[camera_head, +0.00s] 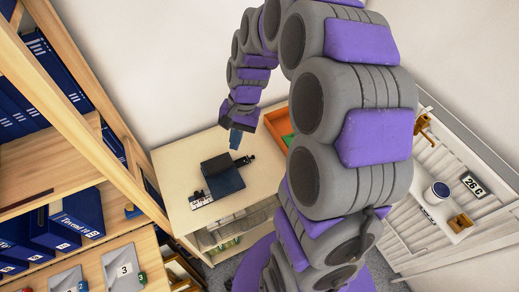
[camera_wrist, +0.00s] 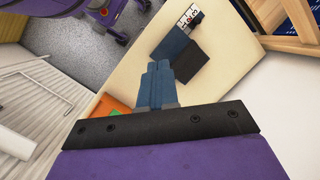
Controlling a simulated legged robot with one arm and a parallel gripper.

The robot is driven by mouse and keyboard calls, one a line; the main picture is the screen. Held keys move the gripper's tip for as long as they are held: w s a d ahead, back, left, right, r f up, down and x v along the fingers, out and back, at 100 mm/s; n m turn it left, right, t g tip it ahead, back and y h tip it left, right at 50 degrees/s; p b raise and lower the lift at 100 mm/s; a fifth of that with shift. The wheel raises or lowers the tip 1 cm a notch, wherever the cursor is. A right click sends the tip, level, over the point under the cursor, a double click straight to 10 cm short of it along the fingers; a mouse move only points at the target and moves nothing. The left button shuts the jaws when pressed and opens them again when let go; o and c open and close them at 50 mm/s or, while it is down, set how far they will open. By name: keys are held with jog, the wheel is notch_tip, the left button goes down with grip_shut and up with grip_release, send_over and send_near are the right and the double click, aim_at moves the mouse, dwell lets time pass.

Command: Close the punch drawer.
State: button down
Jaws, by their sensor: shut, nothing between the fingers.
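A dark blue, box-like object (camera_head: 227,184) lies on the pale tabletop, with a darker part at its upper left. I cannot tell for sure whether it is the punch or whether it has a drawer out. It also shows in the wrist view (camera_wrist: 190,63), beyond my fingertips. My gripper (camera_head: 236,138) is above the tabletop, behind this object and slightly to its right in the head view. Its blue-grey fingers are together and empty in the wrist view (camera_wrist: 157,68). No drawer clearly labelled for a punch is readable.
A pale cabinet (camera_head: 172,170) bears the object, a white numbered strip (camera_head: 201,200) and an orange tray (camera_head: 278,124). A wooden shelf with blue binders (camera_head: 78,215) stands close on the left. A white slatted unit (camera_head: 425,235) is at right. My arm hides the middle right.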

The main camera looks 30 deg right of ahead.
jog(key=w+d+f+m+t+y+p, duration=0.1)
jog(key=w+d+f+m, duration=0.4)
jog(key=d+f, duration=0.55)
jog(key=w+d+f+m+t+p, duration=0.1)
jog(key=w+d+f+m, duration=0.4)
jog(key=d+f, duration=0.5)
jog(key=shift+m, duration=0.8)
jog(key=x, duration=0.3)
jog(key=s+b+x, duration=0.1)
jog(key=x, duration=0.2)
jog(key=b+x, duration=0.1)
jog(key=x, duration=0.2)
jog(key=shift+s+d+f, duration=0.2)
jog(key=shift+d, duration=0.15)
jog(key=shift+w+a+r, duration=0.1)
jog(key=shift+w+a, duration=0.05)
jog(key=shift+a, duration=0.45)
jog(key=shift+w+a+r, duration=0.1)
jog(key=shift+w+a, duration=0.05)
jog(key=shift+a, duration=0.45)
jog(key=shift+w+a, duration=0.1)
jog(key=shift+a, duration=0.65)
